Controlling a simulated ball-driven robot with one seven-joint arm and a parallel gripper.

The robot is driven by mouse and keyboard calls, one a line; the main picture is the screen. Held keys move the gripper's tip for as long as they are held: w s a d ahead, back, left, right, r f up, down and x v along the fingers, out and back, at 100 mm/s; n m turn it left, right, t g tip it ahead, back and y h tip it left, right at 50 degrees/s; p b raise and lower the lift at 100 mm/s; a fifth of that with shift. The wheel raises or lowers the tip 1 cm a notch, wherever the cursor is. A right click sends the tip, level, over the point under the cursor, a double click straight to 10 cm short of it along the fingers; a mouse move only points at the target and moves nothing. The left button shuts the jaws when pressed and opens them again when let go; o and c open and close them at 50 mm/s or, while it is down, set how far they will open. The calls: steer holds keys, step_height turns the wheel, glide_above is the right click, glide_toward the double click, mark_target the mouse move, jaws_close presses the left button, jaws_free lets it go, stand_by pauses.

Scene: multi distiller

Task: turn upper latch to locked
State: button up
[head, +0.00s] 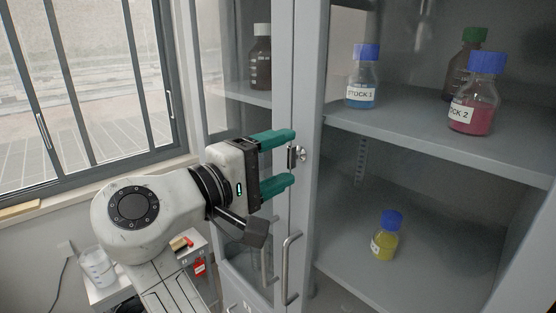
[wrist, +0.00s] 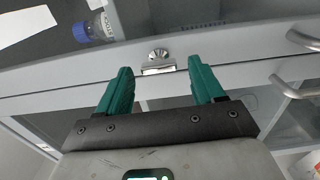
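The upper latch (head: 301,155) is a small silver metal piece with a round knob, on the grey frame of the cabinet (head: 311,70). In the wrist view the latch (wrist: 158,56) sits just beyond the fingertips, roughly centred in the gap between them. My gripper (head: 291,158) has two green fingers, spread apart with one above and one below the latch in the head view. The gripper (wrist: 160,67) is open and holds nothing. I cannot tell whether a fingertip touches the frame, nor which way the latch is turned.
A bar handle (head: 289,268) stands out below the latch. The right side of the cabinet shows shelves with a blue STOCK 1 bottle (head: 362,80), a pink STOCK 2 bottle (head: 474,95) and a yellow bottle (head: 386,236). A window (head: 90,80) is at left.

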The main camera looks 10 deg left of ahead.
steer(key=shift+s, duration=0.1)
steer(key=b+v, duration=0.3)
steer(key=v, duration=0.7)
steer(key=shift+s+a+b, duration=0.25)
steer(key=shift+b, duration=0.05)
